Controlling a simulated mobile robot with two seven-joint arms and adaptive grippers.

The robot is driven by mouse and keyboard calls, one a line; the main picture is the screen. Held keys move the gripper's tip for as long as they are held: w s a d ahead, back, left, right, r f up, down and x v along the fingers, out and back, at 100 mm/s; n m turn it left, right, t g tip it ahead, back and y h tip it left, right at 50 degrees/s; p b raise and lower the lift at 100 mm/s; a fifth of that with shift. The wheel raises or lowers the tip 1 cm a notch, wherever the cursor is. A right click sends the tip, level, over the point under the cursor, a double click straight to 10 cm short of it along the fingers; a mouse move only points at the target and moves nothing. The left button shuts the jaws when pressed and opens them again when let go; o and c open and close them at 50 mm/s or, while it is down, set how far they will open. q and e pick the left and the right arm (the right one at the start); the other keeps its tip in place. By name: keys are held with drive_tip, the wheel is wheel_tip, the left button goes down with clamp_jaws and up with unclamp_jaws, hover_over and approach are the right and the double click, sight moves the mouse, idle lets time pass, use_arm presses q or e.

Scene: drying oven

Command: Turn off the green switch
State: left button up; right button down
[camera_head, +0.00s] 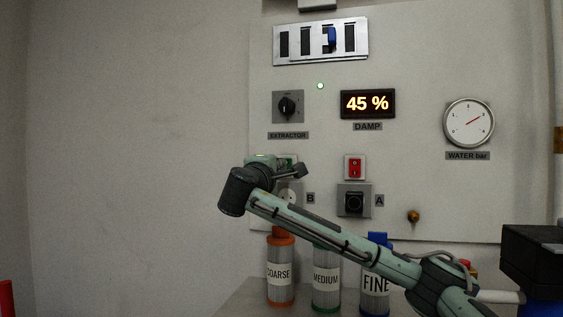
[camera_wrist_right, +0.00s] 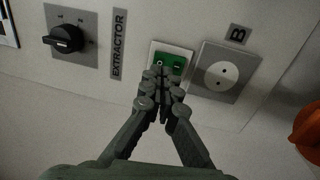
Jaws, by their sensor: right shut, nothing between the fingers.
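The green switch (camera_wrist_right: 174,62) is a green rocker in a white frame on the wall panel, in the upper middle of the right wrist view. In the head view my right wrist and gripper (camera_head: 298,171) mostly hide it. My right gripper (camera_wrist_right: 164,74) is shut and empty, its fingertips overlapping the lower left part of the green rocker. I cannot tell whether they touch it. My left gripper is not in view.
Beside the switch are socket B (camera_wrist_right: 225,70) and the extractor knob (camera_head: 287,106). A red switch (camera_head: 355,167) sits above socket A (camera_head: 354,201). Filter canisters marked coarse (camera_head: 281,272), medium (camera_head: 326,278) and fine (camera_head: 376,284) stand below. The wall at left is bare.

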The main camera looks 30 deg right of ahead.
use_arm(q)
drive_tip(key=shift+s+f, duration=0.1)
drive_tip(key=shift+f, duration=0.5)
use_arm(e)
drive_tip(key=shift+x, duration=1.15)
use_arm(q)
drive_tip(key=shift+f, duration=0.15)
use_arm(e)
drive_tip(key=shift+w+d+r, duration=0.2)
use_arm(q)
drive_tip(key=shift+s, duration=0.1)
